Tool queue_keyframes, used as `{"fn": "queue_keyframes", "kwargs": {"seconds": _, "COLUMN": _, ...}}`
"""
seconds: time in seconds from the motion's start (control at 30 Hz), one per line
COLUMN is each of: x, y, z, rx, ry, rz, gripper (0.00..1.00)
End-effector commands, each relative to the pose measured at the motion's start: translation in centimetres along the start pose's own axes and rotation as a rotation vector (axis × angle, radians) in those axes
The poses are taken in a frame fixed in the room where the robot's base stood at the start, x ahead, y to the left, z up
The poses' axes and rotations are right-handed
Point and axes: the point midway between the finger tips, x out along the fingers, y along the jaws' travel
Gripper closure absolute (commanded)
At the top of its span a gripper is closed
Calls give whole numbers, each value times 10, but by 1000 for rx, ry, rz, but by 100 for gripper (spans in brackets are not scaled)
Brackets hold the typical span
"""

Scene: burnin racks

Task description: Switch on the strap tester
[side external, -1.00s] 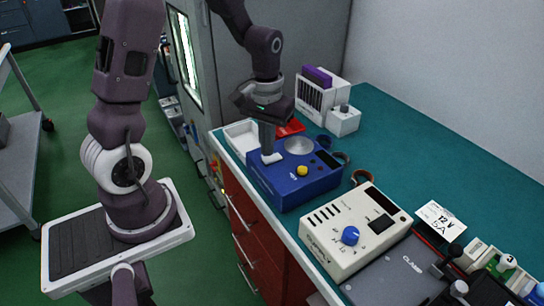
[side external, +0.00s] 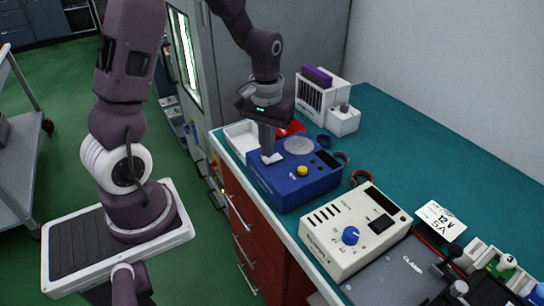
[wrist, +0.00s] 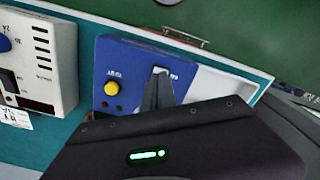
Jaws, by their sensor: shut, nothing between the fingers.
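The strap tester appears to be the blue box (side external: 290,190) on the bench; its lettering is too small to read. It has a yellow button (side external: 302,170), a round pale metal plate (side external: 299,146) and a dark window (side external: 327,159). A white switch piece (side external: 272,159) sits on its top near the left edge. My gripper (side external: 267,152) is shut and empty, pointing down with its tips at the white piece. In the wrist view, the fingers (wrist: 158,82) cover part of the white piece on the blue box (wrist: 120,55); contact cannot be told.
A beige instrument (side external: 345,245) with a blue knob stands at the front right. A white tray (side external: 240,137) and a red item (side external: 290,128) lie behind the blue box. A white rack (side external: 318,100) stands farther back. The right of the teal bench (side external: 430,150) is mostly clear.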

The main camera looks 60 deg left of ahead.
Motion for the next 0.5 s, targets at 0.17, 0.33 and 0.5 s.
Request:
{"fn": "queue_keyframes", "kwargs": {"seconds": 0.17, "x": 3, "y": 0, "z": 0, "rx": 0, "ry": -1, "rz": 0, "gripper": 100}}
{"fn": "queue_keyframes", "kwargs": {"seconds": 0.33, "x": 5, "y": 0, "z": 0, "rx": 0, "ry": 1, "rz": 0, "gripper": 100}}
{"fn": "queue_keyframes", "kwargs": {"seconds": 0.5, "x": 8, "y": 0, "z": 0, "rx": 0, "ry": 0, "rz": 0, "gripper": 100}}
